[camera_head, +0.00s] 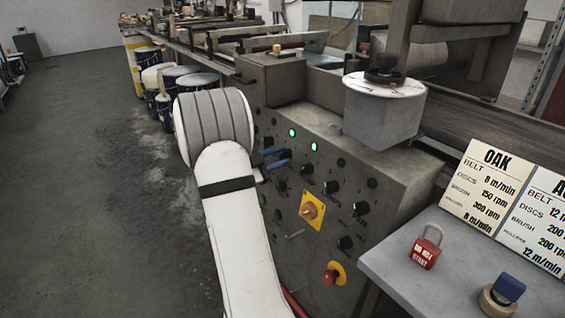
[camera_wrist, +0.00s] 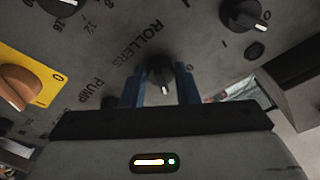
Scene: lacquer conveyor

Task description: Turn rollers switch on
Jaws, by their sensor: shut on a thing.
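The rollers switch (camera_wrist: 160,76) is a small black knob with a pale pointer line, beside the printed word ROLLERS on the grey panel. In the wrist view it sits between the two blue fingers of my gripper (camera_wrist: 161,90), which is shut on it. In the head view my gripper (camera_head: 276,160) is at the panel's left part, its blue fingers reaching the panel face. The switch is not clearly visible there. The pointer faces down toward the gripper body in the wrist view; I cannot tell if that is on.
The control panel (camera_head: 330,165) holds several other black knobs, two lit green lamps (camera_head: 292,132), a yellow-plated orange switch (camera_head: 311,210) and a red emergency button (camera_head: 333,273). A grey side table (camera_head: 400,258) bears a red padlock (camera_head: 426,247) and speed cards. Open floor lies left.

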